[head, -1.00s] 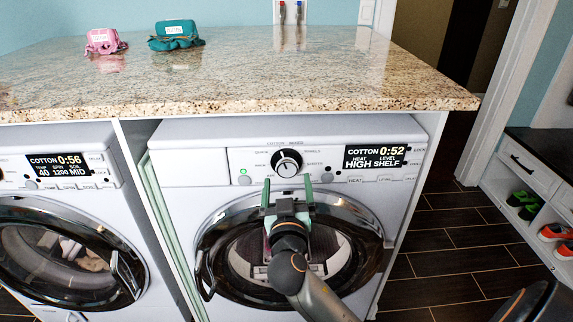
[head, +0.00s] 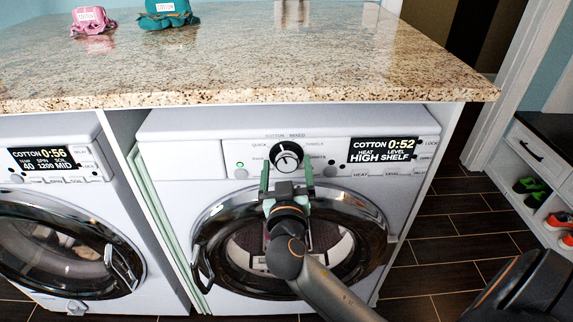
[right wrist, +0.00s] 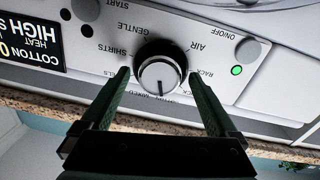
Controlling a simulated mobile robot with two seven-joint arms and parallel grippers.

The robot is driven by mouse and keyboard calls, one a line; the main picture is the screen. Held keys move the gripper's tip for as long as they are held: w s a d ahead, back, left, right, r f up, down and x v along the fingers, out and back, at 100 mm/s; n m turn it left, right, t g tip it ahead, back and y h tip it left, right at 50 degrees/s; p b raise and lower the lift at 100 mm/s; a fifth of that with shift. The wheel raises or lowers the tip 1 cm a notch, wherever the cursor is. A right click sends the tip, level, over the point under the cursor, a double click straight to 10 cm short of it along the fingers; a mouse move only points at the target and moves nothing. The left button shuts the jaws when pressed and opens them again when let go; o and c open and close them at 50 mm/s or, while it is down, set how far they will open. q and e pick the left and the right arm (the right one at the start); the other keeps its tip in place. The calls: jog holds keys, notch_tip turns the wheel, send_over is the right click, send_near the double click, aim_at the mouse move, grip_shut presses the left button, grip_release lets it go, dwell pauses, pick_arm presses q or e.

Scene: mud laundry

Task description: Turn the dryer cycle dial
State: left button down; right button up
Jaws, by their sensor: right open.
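The dryer cycle dial (head: 286,156) is a round silver and black knob on the white dryer's control panel, left of its display (head: 384,150), which reads COTTON 0:52, HEAT LEVEL, HIGH SHELF. In the right wrist view the dial (right wrist: 160,72) appears upside down, its dark mark pointing down in the picture. My right gripper (head: 287,172) is open in front of the panel. In the right wrist view its green fingers (right wrist: 160,76) stand on either side of the dial, with a gap on each side. Whether the tips touch the panel is unclear. My left gripper is not in view.
A granite counter (head: 250,70) overhangs the dryer just above the panel. The dryer's round glass door (head: 345,215) is below, behind my right arm. A washer (head: 60,215) stands at left. Pink (head: 90,22) and teal (head: 168,14) cloth bundles sit on the counter.

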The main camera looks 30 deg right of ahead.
jog(key=shift+c, duration=0.4)
jog(key=c, duration=1.3)
